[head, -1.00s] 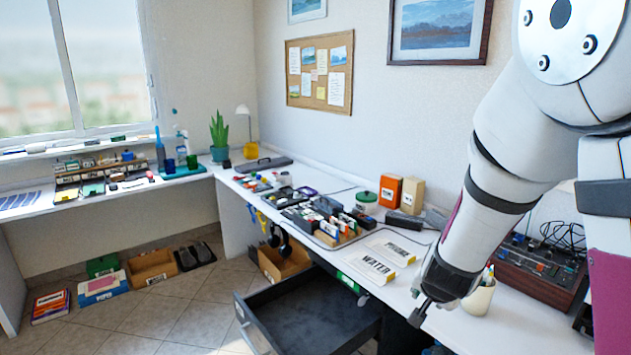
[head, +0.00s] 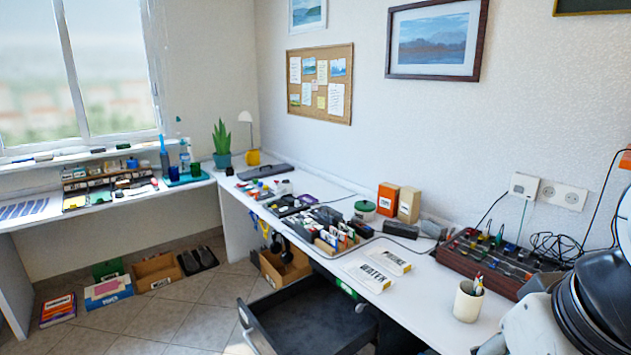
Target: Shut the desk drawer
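The desk drawer (head: 310,318) is pulled well out from under the right-hand desk (head: 420,303). It is dark grey, open at the top, and looks empty. Its front panel with a pale handle faces left, and the lower part is cut off by the picture's bottom edge. My gripper is not in view. Only white and black parts of my arm show at the lower right corner, to the right of the drawer and apart from it.
A pen cup (head: 467,301), a reddish-brown device with cables (head: 480,265) and white packets (head: 365,274) lie on the desk near the drawer. A cardboard box (head: 285,265) stands on the floor behind it. The tiled floor left of the drawer is clear.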

